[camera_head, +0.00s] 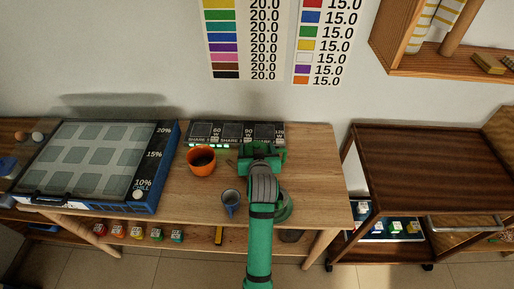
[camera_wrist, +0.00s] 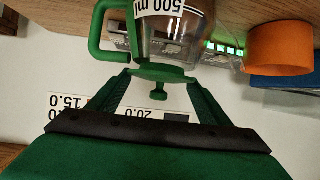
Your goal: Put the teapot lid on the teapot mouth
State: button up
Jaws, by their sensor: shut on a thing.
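In the wrist view, which is upside down, the glass teapot (camera_wrist: 183,28) has a "500 ml" label and a green handle. The green teapot lid (camera_wrist: 150,75), a flat disc with a small knob, is at the pot's mouth, knob facing away from the pot. My gripper (camera_wrist: 158,88) is shut on the lid, one finger at each side. I cannot tell whether the lid is fully seated or slightly apart from the rim. In the head view, my gripper (camera_head: 262,152) is over the back of the wooden table, and my arm hides most of the teapot and lid.
An orange cup (camera_head: 201,168) stands left of my gripper; a small blue-grey cup (camera_head: 231,197) is in front. A round greenish thing (camera_head: 284,208) is partly behind my arm. A dark display panel (camera_head: 205,133) lies along the wall. A blue-framed board (camera_head: 170,160) fills the left.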

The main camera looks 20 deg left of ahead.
jog(key=shift+s+a, duration=0.15)
jog(key=shift+s, duration=0.05)
jog(key=shift+f, duration=0.25)
jog(key=shift+w+f, duration=0.1)
jog(key=shift+f, duration=0.2)
jog(key=shift+f, duration=0.1)
jog(key=o, duration=1)
jog(key=shift+o, duration=0.2)
jog(key=shift+f, duration=0.1)
jog(key=shift+r, duration=0.35)
jog(key=v, duration=1.2)
jog(key=shift+r, duration=0.4)
